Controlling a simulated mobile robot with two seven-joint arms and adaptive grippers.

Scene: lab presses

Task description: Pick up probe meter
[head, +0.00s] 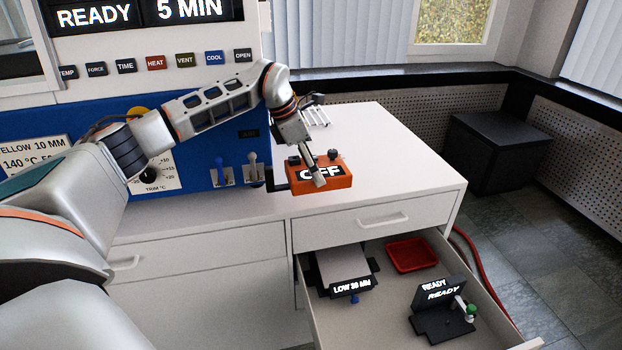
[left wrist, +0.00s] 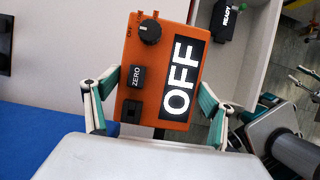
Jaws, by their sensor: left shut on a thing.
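The probe meter (head: 341,182) is an orange box with a display reading OFF. In the head view it is at the front edge of the white cabinet top, above the open drawer. My left gripper (head: 318,177) reaches down onto it and is shut on it. In the left wrist view the meter (left wrist: 134,58) lies between the two fingers of the left gripper (left wrist: 160,110), one at each side. A knob, a ZERO button and a dark socket show on its face. I cannot tell whether it still touches the cabinet top.
The open drawer (head: 385,320) holds a device marked LOW 36 MM (head: 345,275), a red tray (head: 411,254) and a black device reading READY (head: 442,310). A blue press panel (head: 200,185) with levers stands behind at left. The cabinet top (head: 400,150) is clear at right.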

